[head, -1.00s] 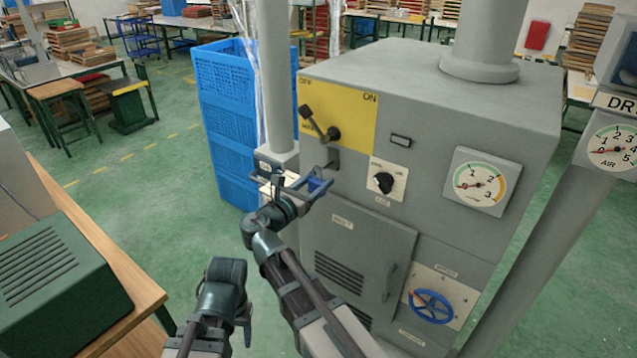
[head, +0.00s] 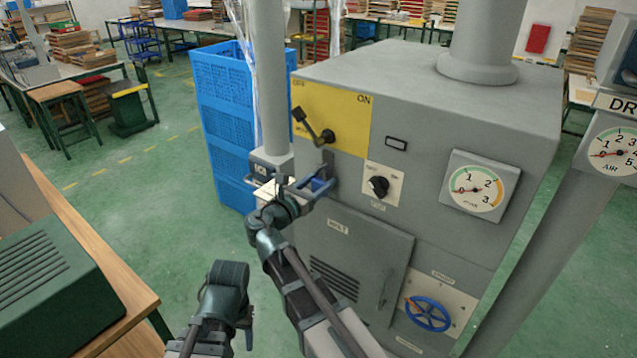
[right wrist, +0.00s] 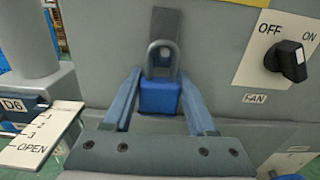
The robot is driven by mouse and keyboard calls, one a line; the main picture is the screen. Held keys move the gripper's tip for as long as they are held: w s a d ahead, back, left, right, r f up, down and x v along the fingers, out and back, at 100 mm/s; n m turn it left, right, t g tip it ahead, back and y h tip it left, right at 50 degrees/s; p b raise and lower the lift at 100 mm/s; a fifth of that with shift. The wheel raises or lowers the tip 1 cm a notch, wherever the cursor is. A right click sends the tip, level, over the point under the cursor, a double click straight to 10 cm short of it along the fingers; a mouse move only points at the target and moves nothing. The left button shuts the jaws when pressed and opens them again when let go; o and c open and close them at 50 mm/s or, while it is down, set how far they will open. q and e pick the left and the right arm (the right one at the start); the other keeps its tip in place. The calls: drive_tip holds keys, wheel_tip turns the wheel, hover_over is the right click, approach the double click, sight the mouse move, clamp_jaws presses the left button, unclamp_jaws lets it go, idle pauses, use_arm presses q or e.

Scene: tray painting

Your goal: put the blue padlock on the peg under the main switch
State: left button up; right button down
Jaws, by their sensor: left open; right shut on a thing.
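The main switch (head: 318,128) is a dark lever on a yellow panel, tilted up-left toward OFF. Below it, a grey bracket (head: 328,160) stands on the cabinet front; it also shows in the right wrist view (right wrist: 166,22). My right gripper (head: 318,186) is shut on the blue padlock (right wrist: 160,98), its grey shackle upward. In the right wrist view the shackle overlaps the bracket's lower end; I cannot tell whether the peg passes through it. My left gripper (head: 228,290) hangs low, away from the cabinet, its fingertips mostly hidden.
The fan knob (head: 377,187) sits close right of the padlock. A grey post (head: 265,90) and a card marked OPEN (right wrist: 45,140) are at the left. Below are a louvred door (head: 350,265) and a blue handwheel (head: 428,314). A wooden bench (head: 95,250) stands at lower left.

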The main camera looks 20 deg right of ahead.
idle(0.4)
drive_tip(key=shift+c, duration=0.6)
unclamp_jaws()
drive_tip(key=shift+s, duration=0.1)
